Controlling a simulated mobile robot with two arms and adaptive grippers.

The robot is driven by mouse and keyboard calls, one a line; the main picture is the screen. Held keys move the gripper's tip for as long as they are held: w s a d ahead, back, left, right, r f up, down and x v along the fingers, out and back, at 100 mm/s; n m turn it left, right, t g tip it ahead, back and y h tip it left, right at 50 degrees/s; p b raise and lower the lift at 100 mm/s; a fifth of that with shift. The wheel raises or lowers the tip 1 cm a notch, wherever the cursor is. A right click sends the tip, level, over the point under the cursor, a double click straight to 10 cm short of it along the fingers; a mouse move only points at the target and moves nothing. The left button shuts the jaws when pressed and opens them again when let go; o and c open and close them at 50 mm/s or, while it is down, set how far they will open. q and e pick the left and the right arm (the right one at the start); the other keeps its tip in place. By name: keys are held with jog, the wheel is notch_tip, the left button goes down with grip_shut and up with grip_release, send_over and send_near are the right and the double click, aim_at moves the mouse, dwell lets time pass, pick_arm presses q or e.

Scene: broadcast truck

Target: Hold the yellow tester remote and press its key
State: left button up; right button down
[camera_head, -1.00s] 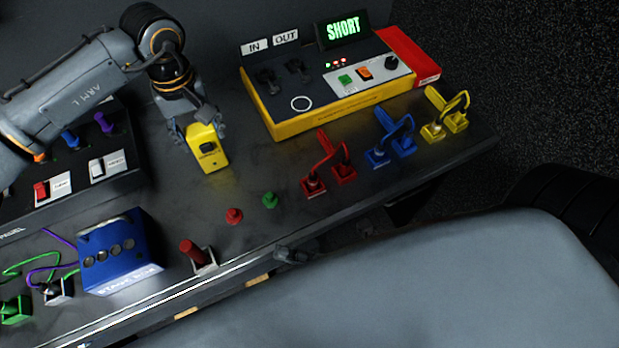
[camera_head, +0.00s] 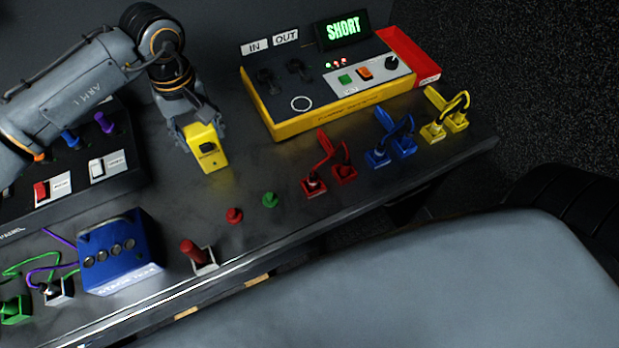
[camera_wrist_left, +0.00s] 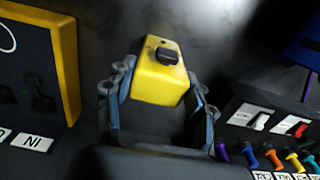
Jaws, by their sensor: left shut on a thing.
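The yellow tester remote (camera_head: 212,159) is a small yellow box with a black key (camera_head: 208,147) on its face. It stands upright at the left-middle of the bench in the head view. My left gripper (camera_head: 203,138) is shut on it, with a finger on each side. In the left wrist view the remote (camera_wrist_left: 160,82) sits between the fingers (camera_wrist_left: 160,105), and its black key (camera_wrist_left: 167,55) faces up, uncovered. I cannot tell whether the remote touches the bench. My right gripper is not in view.
A yellow tester box (camera_head: 340,112) with a display reading SHORT (camera_head: 343,29) stands behind right. Red (camera_head: 330,170), blue (camera_head: 392,145) and yellow (camera_head: 446,118) plug pairs line the front. A blue stage box (camera_head: 118,252) and switch panel (camera_head: 75,165) stand left.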

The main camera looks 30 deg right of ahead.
pick_arm(q)
jog(key=shift+f, duration=0.1)
jog(key=o, duration=1.4)
jog(key=shift+w, duration=0.1)
notch_tip(320, 180, up, 12)
jog(key=shift+r, duration=0.1)
